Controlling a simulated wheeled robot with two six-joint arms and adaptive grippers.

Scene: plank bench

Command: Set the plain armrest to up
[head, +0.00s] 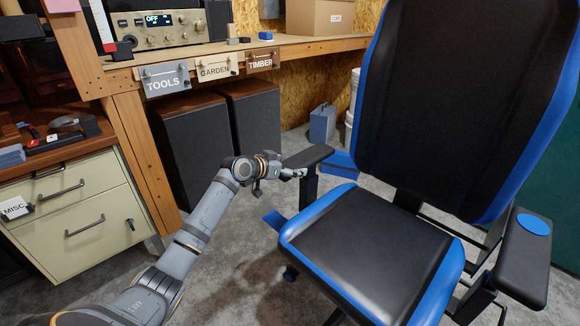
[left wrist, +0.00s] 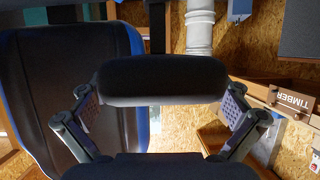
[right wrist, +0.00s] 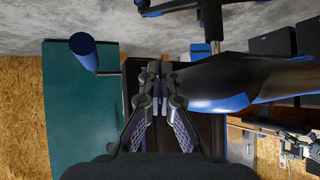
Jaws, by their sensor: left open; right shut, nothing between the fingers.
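The office chair is black with blue edges. Its plain armrest (head: 309,156), a black pad with no mark, is on the chair's left side in the head view and lies level on its post. My left gripper (head: 296,173) is at the near end of this pad. In the left wrist view the plain armrest (left wrist: 163,80) lies across the space between the open fingers of my left gripper (left wrist: 165,112); I cannot tell whether they touch it. My right gripper (right wrist: 160,72) shows only in the right wrist view, shut and empty.
The other armrest (head: 524,258) carries a blue oval and stands at the right. The chair seat (head: 372,243) and backrest (head: 455,95) are between them. A workbench (head: 222,50) with hanging signs and dark cabinets is behind my left arm. A drawer unit (head: 75,205) stands at the left.

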